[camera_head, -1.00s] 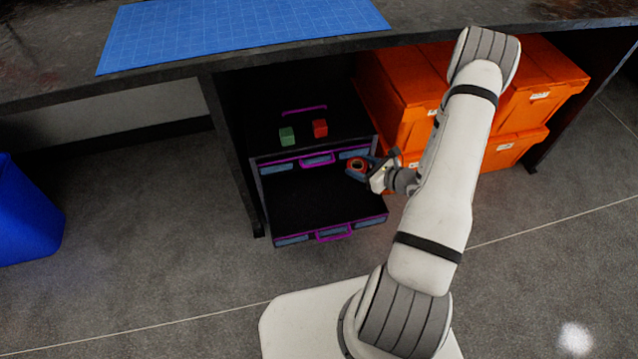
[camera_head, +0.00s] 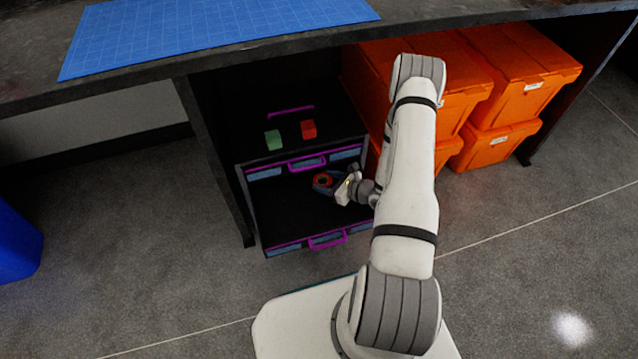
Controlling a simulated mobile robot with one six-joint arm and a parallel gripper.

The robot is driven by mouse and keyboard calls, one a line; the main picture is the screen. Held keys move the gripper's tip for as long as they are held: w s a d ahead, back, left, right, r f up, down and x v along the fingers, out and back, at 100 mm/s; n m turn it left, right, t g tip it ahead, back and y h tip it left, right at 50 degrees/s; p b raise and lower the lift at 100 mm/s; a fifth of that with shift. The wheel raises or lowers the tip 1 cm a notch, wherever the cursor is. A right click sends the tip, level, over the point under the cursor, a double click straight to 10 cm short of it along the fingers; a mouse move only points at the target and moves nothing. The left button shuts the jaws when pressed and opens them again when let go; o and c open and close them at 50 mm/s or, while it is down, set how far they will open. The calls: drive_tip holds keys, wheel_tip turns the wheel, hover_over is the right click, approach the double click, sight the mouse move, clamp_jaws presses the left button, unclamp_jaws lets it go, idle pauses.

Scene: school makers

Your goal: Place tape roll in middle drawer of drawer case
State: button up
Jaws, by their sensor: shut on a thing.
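The drawer case (camera_head: 258,178) stands under the workbench. An upper drawer front with a purple handle (camera_head: 307,163) is shut. Below it a drawer (camera_head: 290,215) is pulled out toward me, its dark inside looking empty. My gripper (camera_head: 324,182) is shut on the tape roll (camera_head: 322,180), a small ring with an orange-red inner edge. It holds the roll over the right part of the open drawer. The height of the roll above the drawer floor cannot be told. The gripper fingers partly hide the roll.
A green block (camera_head: 272,140) and a red block (camera_head: 309,129) sit on the case top. Orange crates (camera_head: 500,95) stand to the right. The dark workbench (camera_head: 300,48) with a blue mat (camera_head: 210,30) overhangs the case. A blue bin (camera_head: 15,235) is far left.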

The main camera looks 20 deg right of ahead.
drive_tip(key=shift+w+a+f+b, duration=0.85)
drive_tip(key=shift+w+a+f, duration=0.2)
drive_tip(key=shift+w+f, duration=0.2)
drive_tip(key=shift+r, duration=0.1)
drive_tip(key=o, duration=0.9)
drive_tip(key=shift+o, duration=0.2)
